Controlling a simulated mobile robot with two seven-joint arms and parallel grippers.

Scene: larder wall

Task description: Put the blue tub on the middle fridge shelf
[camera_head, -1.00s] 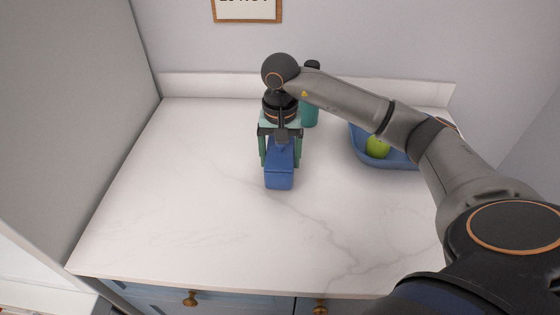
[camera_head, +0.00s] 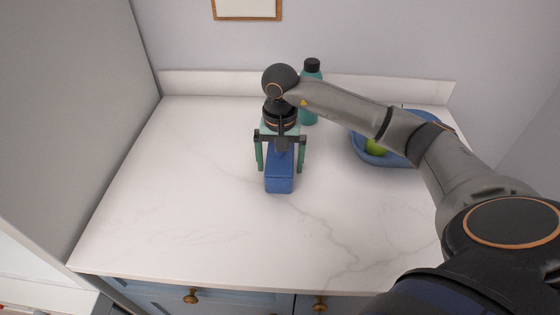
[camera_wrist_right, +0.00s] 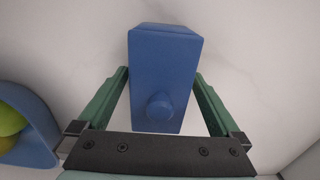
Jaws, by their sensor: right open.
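The blue tub (camera_head: 279,182) stands upright on the white counter, below my right gripper. It is a box shape with a small round knob, seen close up in the right wrist view (camera_wrist_right: 163,65). My right gripper (camera_head: 280,169) points down over it, with one green finger on each side. In the right wrist view the open fingers (camera_wrist_right: 160,75) show gaps between them and the tub. The gripper hides part of the tub in the head view. My left gripper and the fridge shelves are not recognisable in these views.
A teal bottle (camera_head: 309,105) with a dark cap stands behind the gripper. A blue bowl (camera_head: 400,158) with green fruit (camera_head: 375,146) sits to the right, partly under my arm. A tall grey panel (camera_head: 70,110) bounds the counter (camera_head: 190,200) at left. The front and left counter are clear.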

